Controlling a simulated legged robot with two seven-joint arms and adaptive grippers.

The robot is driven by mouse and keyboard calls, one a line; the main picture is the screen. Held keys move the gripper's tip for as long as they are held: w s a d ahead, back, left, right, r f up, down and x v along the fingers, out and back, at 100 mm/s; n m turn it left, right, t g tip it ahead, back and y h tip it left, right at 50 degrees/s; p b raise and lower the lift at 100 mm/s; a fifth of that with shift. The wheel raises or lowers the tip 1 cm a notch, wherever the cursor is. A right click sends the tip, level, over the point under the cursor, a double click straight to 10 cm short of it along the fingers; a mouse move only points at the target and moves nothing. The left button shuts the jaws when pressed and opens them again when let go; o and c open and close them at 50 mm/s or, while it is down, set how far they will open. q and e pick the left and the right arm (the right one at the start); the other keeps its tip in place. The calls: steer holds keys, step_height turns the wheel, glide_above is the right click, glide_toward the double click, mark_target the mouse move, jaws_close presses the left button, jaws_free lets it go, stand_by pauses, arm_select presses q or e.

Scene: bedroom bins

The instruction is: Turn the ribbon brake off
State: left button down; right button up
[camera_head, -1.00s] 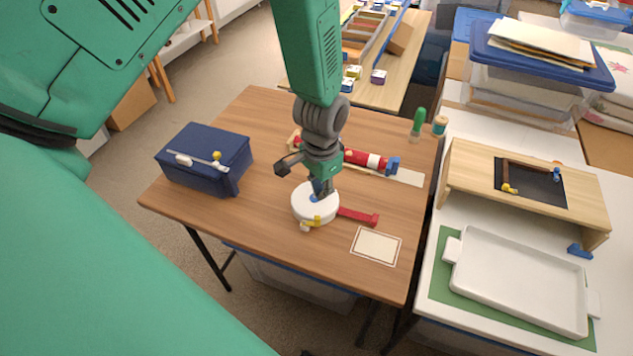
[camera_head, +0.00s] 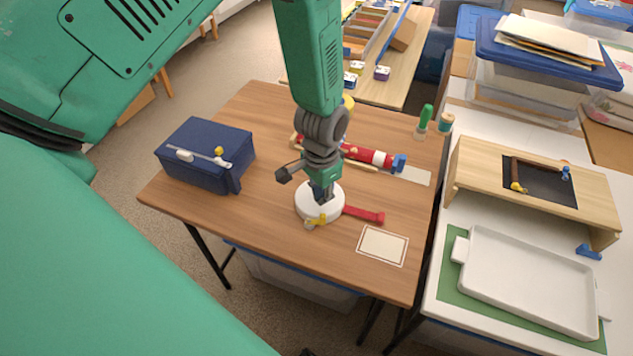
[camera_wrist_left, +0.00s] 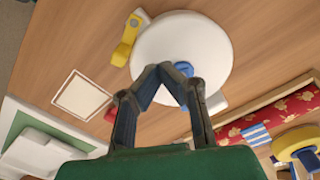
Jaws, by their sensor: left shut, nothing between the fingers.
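A white round disc (camera_head: 306,206) lies on the wooden table, with a blue knob (camera_wrist_left: 184,68) at its middle. A yellow lever-like piece (camera_wrist_left: 126,43) sits at the disc's edge; it also shows at its front in the head view (camera_head: 318,219). A red strip (camera_head: 364,214) sticks out to the right of the disc. I cannot tell for sure which part is the ribbon brake. My left gripper (camera_head: 322,196) points down over the disc. In the wrist view its fingertips (camera_wrist_left: 165,72) meet beside the blue knob, shut and empty; contact is unclear. My right gripper is not in view.
A dark blue box (camera_head: 205,155) stands at the table's left. A red patterned roll (camera_head: 368,155) lies behind the disc, and a pale framed card (camera_head: 382,246) lies at front right. A white tray (camera_head: 525,280) is on the right-hand table. The table's front left is clear.

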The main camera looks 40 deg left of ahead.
arm_select(q)
steer(key=shift+a, duration=0.15)
steer(key=shift+s+d+r, duration=0.1)
steer(key=shift+d+r, duration=0.05)
steer(key=shift+d, duration=0.4)
steer(key=shift+d+r, duration=0.15)
steer(key=shift+d, duration=0.35)
steer(key=shift+s+a+f+p, duration=0.1)
steer(key=shift+s+a+p, duration=0.1)
steer(key=shift+a+p, duration=0.15)
steer(key=shift+s+a, duration=0.15)
steer(key=shift+s+d, duration=0.1)
steer(key=shift+d, duration=0.65)
steer(key=shift+s+a, duration=0.1)
steer(key=shift+a, duration=0.25)
steer(key=shift+s+a+p, duration=0.15)
steer(key=shift+s+p, duration=0.05)
steer(key=shift+p, duration=0.1)
steer(key=shift+s+d, duration=0.4)
steer(key=shift+d, duration=0.2)
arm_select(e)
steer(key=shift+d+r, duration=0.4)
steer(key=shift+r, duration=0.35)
